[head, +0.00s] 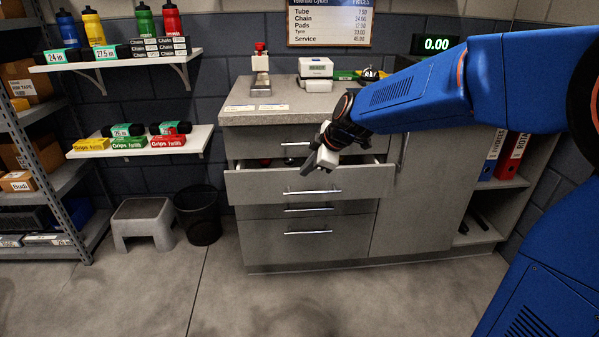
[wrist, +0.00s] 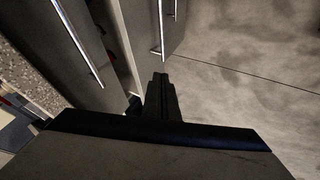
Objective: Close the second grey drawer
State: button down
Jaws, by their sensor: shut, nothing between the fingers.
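The second grey drawer (head: 260,187) is pulled out of the grey cabinet, with its bar handle (head: 318,192) on the front and its interior partly visible from above. In the wrist view, my gripper (wrist: 161,88) points toward the end of a bar handle (wrist: 161,28) on the drawer front (wrist: 140,25). I cannot tell whether the fingers touch the drawer. The top drawer (head: 255,143) above it looks shut, with its handle partly hidden by my gripper.
Two lower drawers (head: 262,238) look shut. The counter (head: 240,115) above holds a scale and a white device. A black bin (head: 198,215) and a grey step stool (head: 143,222) stand left of the cabinet. The floor (head: 220,300) in front is clear.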

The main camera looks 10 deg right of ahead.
send_near(287, 182)
notch_tip(287, 182, down, 4)
jog(key=s+a, duration=0.2)
jog(key=w, duration=0.2)
jog(key=shift+w+d+r, duration=0.25)
jog(key=shift+w+r, duration=0.05)
jog(key=shift+w, duration=0.75)
